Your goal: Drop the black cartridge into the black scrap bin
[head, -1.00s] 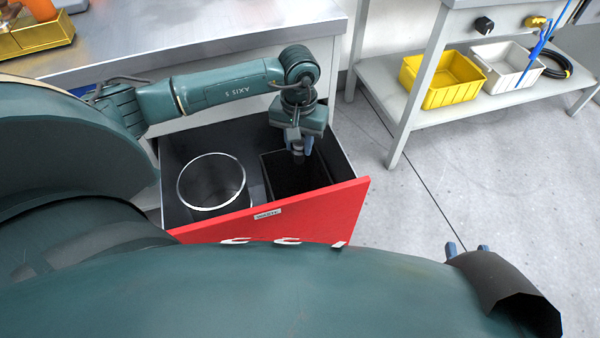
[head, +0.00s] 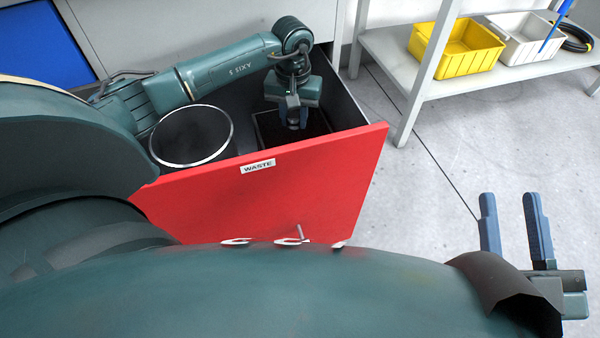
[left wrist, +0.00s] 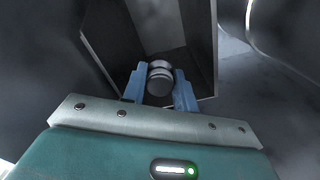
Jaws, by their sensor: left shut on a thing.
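My left gripper (head: 293,122) is shut on the black cartridge, a short dark cylinder with a silvery band. The cartridge (left wrist: 160,82) shows between the blue fingers (left wrist: 158,88) in the left wrist view; in the head view it cannot be made out clearly. The black scrap bin (head: 317,122) is a square, dark container in the open drawer. My left gripper points down over its opening. The bin's wall (left wrist: 203,50) shows around and beyond the cartridge in the left wrist view. My right gripper (head: 511,200) is open and empty at the right, over the floor.
The drawer has a red front (head: 270,200) labelled WASTE. A round bin with a bright metal rim (head: 230,135) stands left of the scrap bin. A shelf at the upper right holds a yellow crate (head: 470,62) and a white crate (head: 520,50). Grey floor lies clear on the right.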

